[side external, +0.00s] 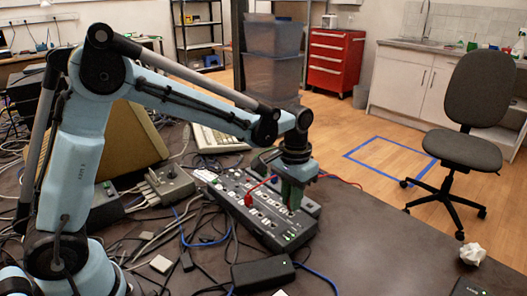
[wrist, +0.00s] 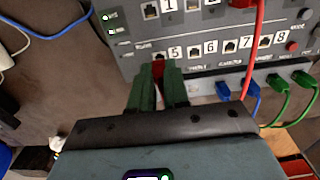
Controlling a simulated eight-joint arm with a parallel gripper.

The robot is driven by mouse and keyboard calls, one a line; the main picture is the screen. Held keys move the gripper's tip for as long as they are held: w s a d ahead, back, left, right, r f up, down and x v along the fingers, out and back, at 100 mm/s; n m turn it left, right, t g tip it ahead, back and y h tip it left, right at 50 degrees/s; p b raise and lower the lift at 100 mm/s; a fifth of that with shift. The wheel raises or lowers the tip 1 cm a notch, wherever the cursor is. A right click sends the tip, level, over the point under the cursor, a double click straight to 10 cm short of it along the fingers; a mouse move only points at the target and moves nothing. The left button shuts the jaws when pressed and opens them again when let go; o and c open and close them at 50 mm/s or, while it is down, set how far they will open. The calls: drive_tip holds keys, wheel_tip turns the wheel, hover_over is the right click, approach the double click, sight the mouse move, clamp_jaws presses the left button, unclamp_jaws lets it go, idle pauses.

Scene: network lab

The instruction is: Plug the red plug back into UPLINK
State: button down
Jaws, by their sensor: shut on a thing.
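My gripper (wrist: 159,85) has green fingers, shut on the red plug (wrist: 158,70). The plug shows as a small red piece between the fingertips, right by the socket left of label 5 on the grey switch panel (wrist: 215,72). I cannot tell whether the plug touches the panel or sits in a socket. In the side view my gripper (side external: 292,195) points down over the grey switch box (side external: 258,212). A red cable (side external: 262,183) arcs near the gripper. I cannot read an UPLINK label in either view.
Blue plugs (wrist: 251,89) and green plugs (wrist: 279,86) sit along the strip below the panel. A red cable (wrist: 257,45) crosses the panel's right part. A black adapter (side external: 263,273) and loose cables lie in front of the box. A keyboard (side external: 216,138) lies behind.

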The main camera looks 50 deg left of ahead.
drive_tip(key=shift+f, duration=0.7)
idle(1.1)
drive_tip(key=c, duration=1)
unclamp_jaws()
drive_tip(key=shift+c, duration=0.2)
wheel_tip(320, 180, up, 12)
drive_tip(key=s+a+f+t, duration=0.2)
drive_tip(key=s+t, duration=0.1)
drive_tip(key=s, duration=0.4)
drive_tip(key=s+a+f+t, duration=0.1)
drive_tip(key=s+a+t, duration=0.2)
drive_tip(key=s, duration=0.4)
drive_tip(key=shift+a+f+t, duration=0.15)
drive_tip(key=shift+f+t, duration=0.2)
drive_tip(key=shift+t, duration=0.25)
idle(0.6)
